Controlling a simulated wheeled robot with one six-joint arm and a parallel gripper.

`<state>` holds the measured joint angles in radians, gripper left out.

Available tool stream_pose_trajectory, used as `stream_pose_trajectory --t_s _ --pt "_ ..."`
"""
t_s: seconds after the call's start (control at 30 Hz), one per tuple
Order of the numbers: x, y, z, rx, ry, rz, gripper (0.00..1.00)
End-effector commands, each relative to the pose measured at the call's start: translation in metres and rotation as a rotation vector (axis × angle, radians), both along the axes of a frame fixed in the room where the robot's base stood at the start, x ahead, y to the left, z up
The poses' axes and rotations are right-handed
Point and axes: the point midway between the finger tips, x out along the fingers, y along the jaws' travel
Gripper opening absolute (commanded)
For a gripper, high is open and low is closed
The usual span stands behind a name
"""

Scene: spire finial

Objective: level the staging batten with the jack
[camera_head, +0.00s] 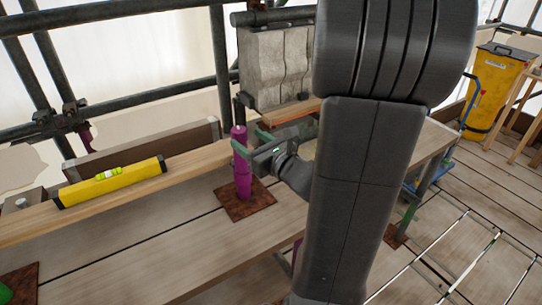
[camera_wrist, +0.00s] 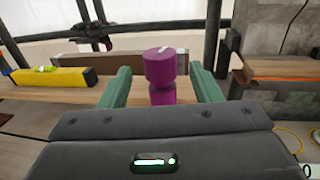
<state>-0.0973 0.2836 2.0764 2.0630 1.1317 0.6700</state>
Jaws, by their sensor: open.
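The purple jack (camera_head: 241,178) stands upright on a rusty square plate (camera_head: 228,208), beside the right end of the wooden staging batten (camera_head: 192,165). In the wrist view the jack (camera_wrist: 161,72) has a round head with a pale mark on top. A yellow spirit level (camera_head: 110,183) with a green vial lies along the batten; its bubble is too small to read. It also shows in the wrist view (camera_wrist: 50,78). My gripper (camera_wrist: 160,78) is open, its green fingers on either side of the jack, with gaps visible. My arm hides part of the head view.
Scaffold tubes (camera_head: 220,55) rise behind the batten. A grey stone block (camera_head: 272,65) stands close behind the jack. A yellow container (camera_head: 497,85) stands at the far right. The plank deck (camera_head: 150,255) in front is mostly clear.

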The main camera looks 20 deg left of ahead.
Motion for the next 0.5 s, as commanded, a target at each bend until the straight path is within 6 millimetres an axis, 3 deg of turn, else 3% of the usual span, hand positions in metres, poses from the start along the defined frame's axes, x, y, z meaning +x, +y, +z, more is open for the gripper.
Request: stream_pose_trajectory --t_s 0.2,0.5 --pt "-0.019 -0.033 0.0 -0.001 -0.002 -0.005 0.58" --pt "-0.039 -0.065 0.0 -0.001 -0.001 -0.004 0.58"
